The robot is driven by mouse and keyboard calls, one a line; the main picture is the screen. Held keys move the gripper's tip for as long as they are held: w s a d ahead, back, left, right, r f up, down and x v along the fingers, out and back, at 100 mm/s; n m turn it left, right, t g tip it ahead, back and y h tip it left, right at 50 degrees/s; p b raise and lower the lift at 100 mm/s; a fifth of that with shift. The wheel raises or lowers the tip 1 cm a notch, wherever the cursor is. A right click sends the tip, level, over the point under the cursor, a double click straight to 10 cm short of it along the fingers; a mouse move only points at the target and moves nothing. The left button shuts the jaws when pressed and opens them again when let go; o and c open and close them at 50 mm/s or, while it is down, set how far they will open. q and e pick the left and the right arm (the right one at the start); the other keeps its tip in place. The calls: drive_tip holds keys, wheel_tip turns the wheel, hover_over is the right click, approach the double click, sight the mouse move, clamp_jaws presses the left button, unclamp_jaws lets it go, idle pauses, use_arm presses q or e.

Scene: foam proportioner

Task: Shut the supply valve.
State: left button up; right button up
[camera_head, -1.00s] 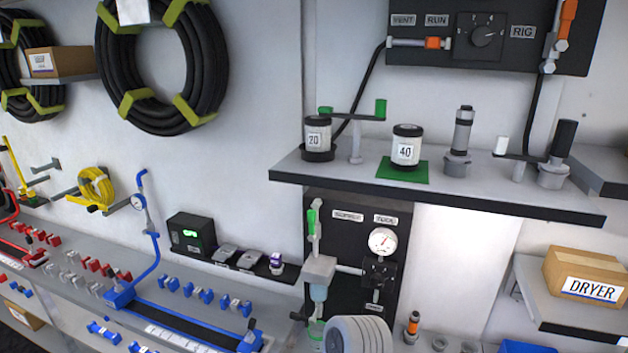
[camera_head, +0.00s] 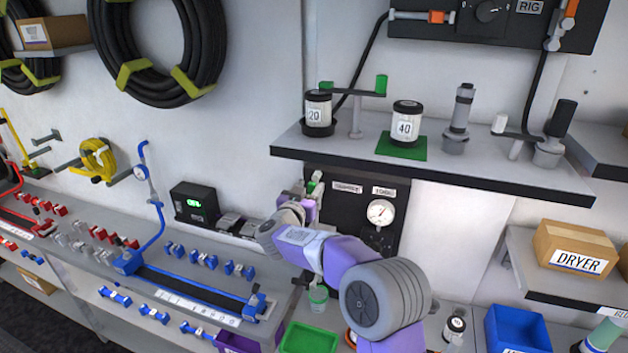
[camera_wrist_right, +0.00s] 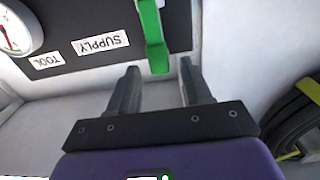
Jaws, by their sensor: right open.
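The supply valve's green lever (camera_wrist_right: 152,35) shows in the right wrist view, beside the label SUPPLY (camera_wrist_right: 101,43) on the black panel. In that view it hangs down to the gap between my right gripper's fingers (camera_wrist_right: 157,80). The fingers stand apart on either side of its tip, and I see no grip on it. In the head view my right gripper (camera_head: 306,190) is at the left side of the black panel (camera_head: 345,205), next to the green lever (camera_head: 316,180). My arm hides the valve body below. My left gripper is not in view.
A pressure gauge (camera_head: 381,212) is on the panel. A shelf (camera_head: 470,175) with canisters overhangs it. A bench with blue fittings lies to the left.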

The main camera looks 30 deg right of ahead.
drive_tip(key=shift+p+x, duration=0.45)
drive_tip(key=shift+x, duration=1.95)
drive_tip(key=shift+c, duration=0.2)
drive_tip(key=shift+a, duration=0.1)
clamp_jaws()
